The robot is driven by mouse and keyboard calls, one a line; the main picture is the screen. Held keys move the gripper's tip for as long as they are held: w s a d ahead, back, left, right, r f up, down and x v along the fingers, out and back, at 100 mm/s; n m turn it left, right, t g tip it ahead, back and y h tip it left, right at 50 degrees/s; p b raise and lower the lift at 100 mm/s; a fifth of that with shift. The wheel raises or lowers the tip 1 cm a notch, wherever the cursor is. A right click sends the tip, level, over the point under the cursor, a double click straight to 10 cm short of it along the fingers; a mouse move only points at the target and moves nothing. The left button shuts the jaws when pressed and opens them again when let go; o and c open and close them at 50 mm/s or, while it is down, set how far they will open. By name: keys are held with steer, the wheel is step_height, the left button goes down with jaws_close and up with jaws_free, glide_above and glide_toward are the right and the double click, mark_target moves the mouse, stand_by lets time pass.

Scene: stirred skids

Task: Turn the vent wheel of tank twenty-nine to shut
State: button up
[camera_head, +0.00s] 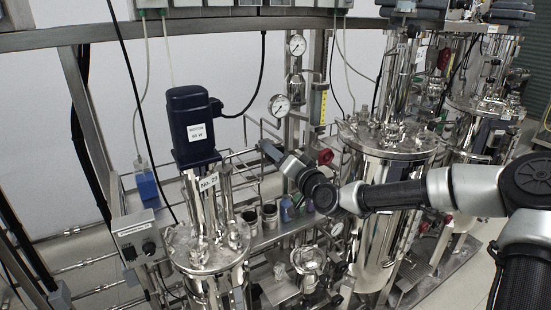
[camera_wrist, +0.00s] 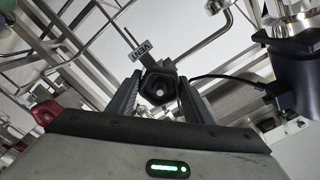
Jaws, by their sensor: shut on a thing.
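The tank labelled No. 29 (camera_head: 208,262) is a shiny steel vessel at the left of the head view, with a dark blue motor (camera_head: 192,125) on top. In the wrist view, a small black vent wheel (camera_wrist: 160,91) sits under a tag reading VENT (camera_wrist: 139,52). My gripper (camera_wrist: 159,82) is shut on this wheel, with one finger on each side of it. In the head view my gripper (camera_head: 268,151) reaches up and left among the pipes right of the motor. The wheel itself is hidden or too small to tell there.
A red wheel (camera_wrist: 45,112) is left of my gripper in the wrist view. Steel pipes surround the vent wheel. Several small jars (camera_head: 269,214) stand on a shelf below. Another tank (camera_head: 385,225) stands to the right behind my arm. Gauges (camera_head: 279,105) hang behind.

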steer(key=m+b, duration=0.2)
steer(key=m, duration=0.5)
steer(key=shift+f, duration=0.15)
steer(key=m+b, duration=0.2)
steer(key=m, duration=0.4)
steer(key=shift+m, duration=0.4)
steer(key=m+b, duration=0.1)
steer(key=m, duration=0.6)
steer(key=shift+b, duration=0.4)
steer(key=m, duration=0.6)
steer(key=shift+b, duration=0.4)
steer(key=shift+m, duration=0.4)
steer(key=o, duration=1)
steer(key=shift+s, duration=0.1)
